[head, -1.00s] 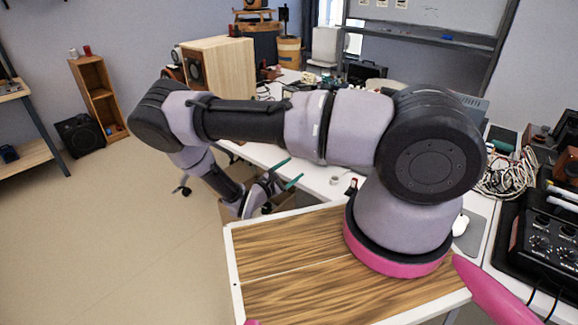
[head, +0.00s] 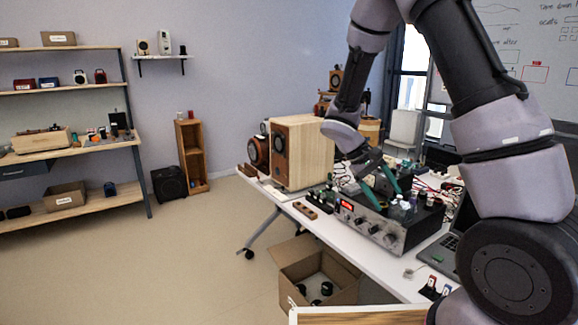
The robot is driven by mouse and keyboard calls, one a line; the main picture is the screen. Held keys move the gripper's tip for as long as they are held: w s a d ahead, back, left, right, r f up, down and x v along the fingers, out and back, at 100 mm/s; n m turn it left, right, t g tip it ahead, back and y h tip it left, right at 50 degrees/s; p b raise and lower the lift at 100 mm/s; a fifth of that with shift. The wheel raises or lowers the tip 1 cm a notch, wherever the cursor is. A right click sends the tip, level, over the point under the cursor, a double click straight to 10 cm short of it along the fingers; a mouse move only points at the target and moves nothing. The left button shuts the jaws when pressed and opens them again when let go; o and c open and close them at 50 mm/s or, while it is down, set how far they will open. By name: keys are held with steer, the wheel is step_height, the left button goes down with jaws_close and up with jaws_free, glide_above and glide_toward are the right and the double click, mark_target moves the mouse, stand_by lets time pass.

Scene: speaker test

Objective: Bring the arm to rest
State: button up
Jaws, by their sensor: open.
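My arm rises at the right of the head view, bends over at the top and hangs down towards the table. My gripper (head: 384,180) has two teal fingers. It is open and points down and to the right, over the back part of a grey amplifier-like unit (head: 388,232) with knobs and a red display. I see nothing held between the fingers. Whether the fingertips touch the parts behind them I cannot tell.
A wooden speaker cabinet (head: 303,152) stands on the white table (head: 290,208), left of my gripper. An open cardboard box (head: 312,275) with dark items is on the floor below. A laptop (head: 440,252) lies beside the unit. The floor at left is clear.

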steer(key=s+r+m+t+y, duration=0.2)
steer(key=s+r, duration=0.3)
steer(key=r, duration=0.3)
steer(key=s+a+r+m+t+y, duration=0.1)
steer(key=s+r+m+t+y, duration=0.1)
steer(key=r, duration=0.7)
steer(key=s+r+m+t+y, duration=0.3)
steer(key=s+r+t+y, duration=0.1)
steer(key=s+r, duration=0.4)
steer(key=shift+s+a+r+t+y, duration=0.2)
steer(key=shift+s+r+t+y, duration=0.15)
steer(key=shift+s+y, duration=0.2)
